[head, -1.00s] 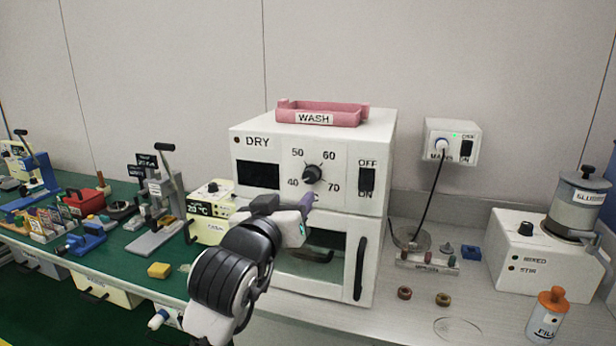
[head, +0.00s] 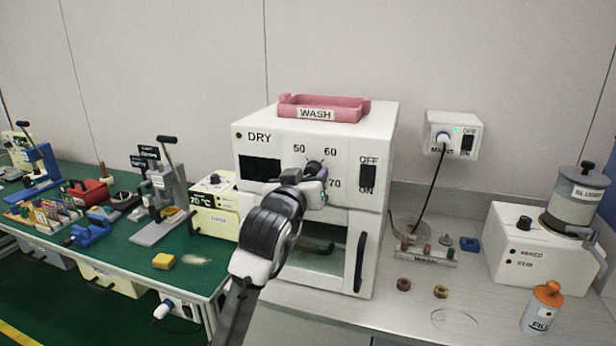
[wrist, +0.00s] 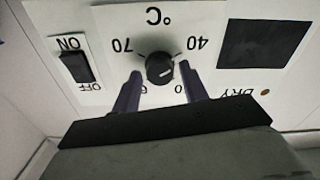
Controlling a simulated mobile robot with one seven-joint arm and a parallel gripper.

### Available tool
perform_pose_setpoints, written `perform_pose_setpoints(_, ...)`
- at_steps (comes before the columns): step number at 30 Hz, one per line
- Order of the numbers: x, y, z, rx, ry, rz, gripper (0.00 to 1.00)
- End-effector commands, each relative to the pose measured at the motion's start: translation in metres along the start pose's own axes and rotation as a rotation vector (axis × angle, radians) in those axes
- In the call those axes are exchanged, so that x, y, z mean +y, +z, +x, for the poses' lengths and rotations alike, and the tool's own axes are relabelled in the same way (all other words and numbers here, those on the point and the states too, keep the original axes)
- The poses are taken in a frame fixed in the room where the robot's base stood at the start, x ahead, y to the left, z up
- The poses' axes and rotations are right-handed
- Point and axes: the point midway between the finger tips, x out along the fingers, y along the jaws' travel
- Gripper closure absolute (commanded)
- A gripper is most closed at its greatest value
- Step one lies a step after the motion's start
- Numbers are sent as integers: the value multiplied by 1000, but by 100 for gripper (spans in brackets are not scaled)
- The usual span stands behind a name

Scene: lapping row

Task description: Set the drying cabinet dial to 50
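The white drying cabinet (head: 225,150), marked DRY, stands on the bench. Its black dial (head: 314,165) is partly hidden behind my gripper in the head view. In the upside-down wrist view, the dial (wrist: 159,68) shows a white mark pointing right and slightly down, between 40 and the partly covered 50. My gripper (wrist: 161,84) is open, with one finger on each side of the dial. The fingertips overlap the dial's lower edge in the picture, and I cannot tell whether they touch it. The gripper (head: 312,184) also shows in the head view.
A pink WASH tray (head: 289,111) sits on the cabinet. The ON/OFF switch (wrist: 75,67) is beside the dial. A yellow-fronted °C unit (head: 207,220) stands left of the cabinet. A wall box (head: 452,128) with a cable and a stirrer unit (head: 535,240) are to the right.

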Motion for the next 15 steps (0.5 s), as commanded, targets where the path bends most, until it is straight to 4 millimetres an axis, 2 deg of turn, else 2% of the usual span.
perform_pose_setpoints(1, 0, 0, 0, 0, 0, 0, 63)
perform_pose_setpoints(8, 0, 0, 0, 0, 0, 0, 93)
perform_pose_setpoints(15, 0, 1, 0, 0, 0, 19, 93)
